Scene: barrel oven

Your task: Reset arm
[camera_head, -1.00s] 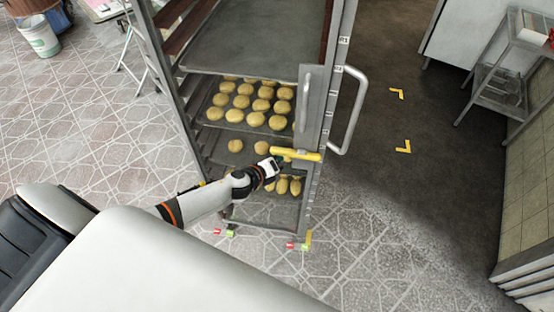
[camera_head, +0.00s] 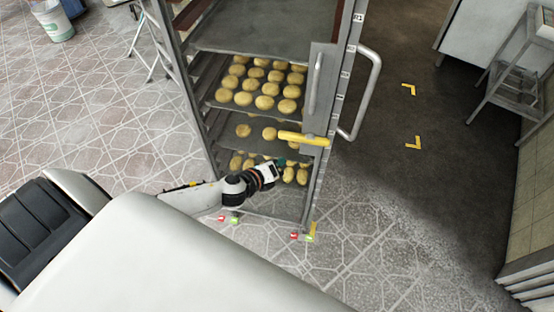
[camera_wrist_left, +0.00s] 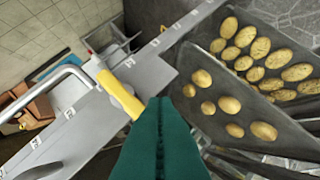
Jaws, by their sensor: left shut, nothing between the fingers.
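My left gripper (camera_head: 284,163) is in front of the lower part of a metal rack (camera_head: 206,133), just below and left of a yellow handle (camera_head: 304,139). In the left wrist view its green fingers (camera_wrist_left: 160,130) are pressed together with nothing between them. The yellow handle (camera_wrist_left: 120,94) there lies beyond the fingertips and a little left, apart from them. My left arm comes in from the left, over the floor in front of the rack. My right gripper is not in view.
The rack's trays hold many round buns (camera_head: 264,88). A curved metal bar (camera_head: 372,92) sticks out from the rack's right side. Small red and green parts (camera_head: 310,238) are at its feet. A metal table (camera_head: 497,95) stands at the right.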

